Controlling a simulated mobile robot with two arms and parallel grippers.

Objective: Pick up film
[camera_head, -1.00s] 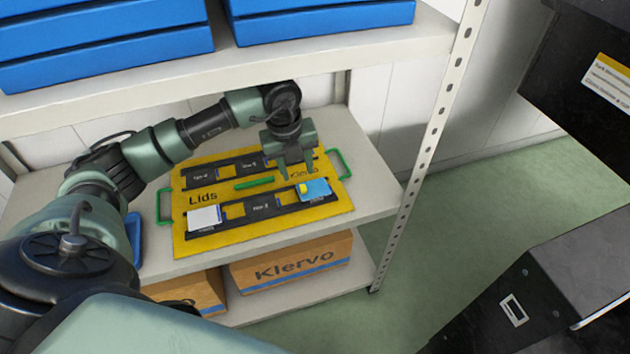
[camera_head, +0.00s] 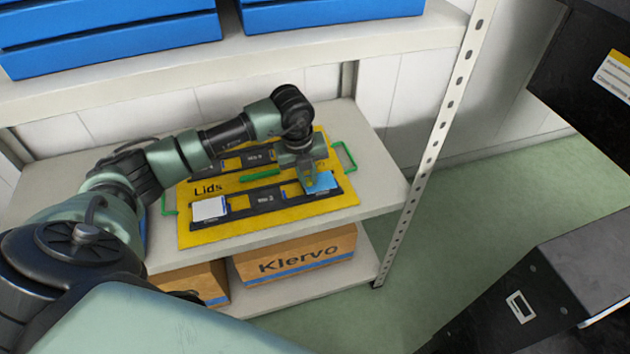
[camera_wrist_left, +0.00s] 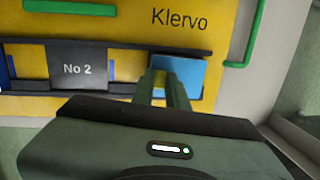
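A light-blue flat piece (camera_head: 324,181), which looks like the film, lies at the right end of the front black strip on a yellow board (camera_head: 240,232). It also shows in the left wrist view (camera_wrist_left: 192,76). My left gripper (camera_head: 308,186) points down at its left part and hides some of it. In the left wrist view the two green fingers (camera_wrist_left: 165,88) appear close together in front of the blue piece. Whether they are closed on its edge cannot be told. My right gripper is not in view.
A white flat piece (camera_head: 208,209) lies at the strip's left end. The board has green handles (camera_head: 347,158) and stands on a shelf (camera_head: 375,190). Blue bins (camera_head: 330,14) stand on the shelf above. A metal post (camera_head: 437,150) rises at the right.

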